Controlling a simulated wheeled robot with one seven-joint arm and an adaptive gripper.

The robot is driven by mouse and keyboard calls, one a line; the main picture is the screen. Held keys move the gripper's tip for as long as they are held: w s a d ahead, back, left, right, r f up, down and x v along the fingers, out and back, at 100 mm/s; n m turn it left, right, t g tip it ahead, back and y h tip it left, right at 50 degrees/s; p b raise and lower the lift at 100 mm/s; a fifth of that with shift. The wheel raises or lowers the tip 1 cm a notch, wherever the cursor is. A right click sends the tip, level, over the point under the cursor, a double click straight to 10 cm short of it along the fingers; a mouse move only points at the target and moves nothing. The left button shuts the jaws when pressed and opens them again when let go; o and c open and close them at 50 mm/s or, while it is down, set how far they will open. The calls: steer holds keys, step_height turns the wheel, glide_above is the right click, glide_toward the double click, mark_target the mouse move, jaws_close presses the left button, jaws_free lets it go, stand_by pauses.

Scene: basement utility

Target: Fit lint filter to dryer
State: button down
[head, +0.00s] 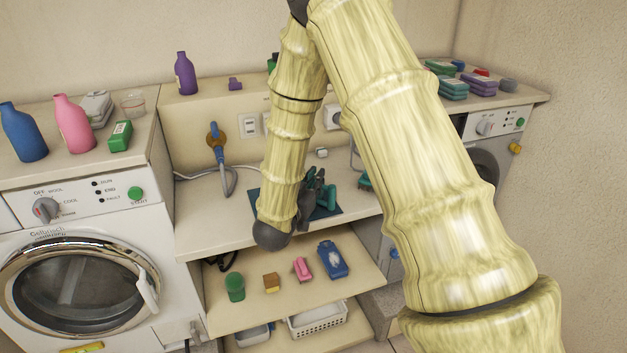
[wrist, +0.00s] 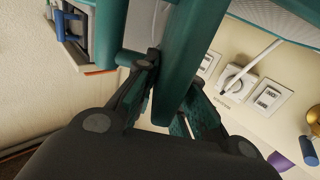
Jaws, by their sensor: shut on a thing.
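My gripper (head: 312,188) is over the middle counter, in front of the wall sockets, partly hidden by my arm. In the wrist view my gripper (wrist: 168,100) is shut on a teal bar of the lint filter (wrist: 192,55). The filter has a teal frame and a pale mesh panel at the upper right of that view. In the head view only a small green part of the filter (head: 327,194) shows at the fingers. One front-loading machine (head: 75,275) stands at left and another (head: 490,145) at right, partly behind my arm. I cannot tell which is the dryer.
A dark teal mat (head: 322,212) lies on the counter (head: 205,215) below my gripper. Bottles stand on the left machine's top.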

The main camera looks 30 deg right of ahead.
steer(key=shift+f, duration=0.15)
steer(key=c, duration=1.5)
jaws_free()
steer(key=b+v, duration=0.2)
steer(key=v, duration=1)
steer(key=shift+a, duration=0.1)
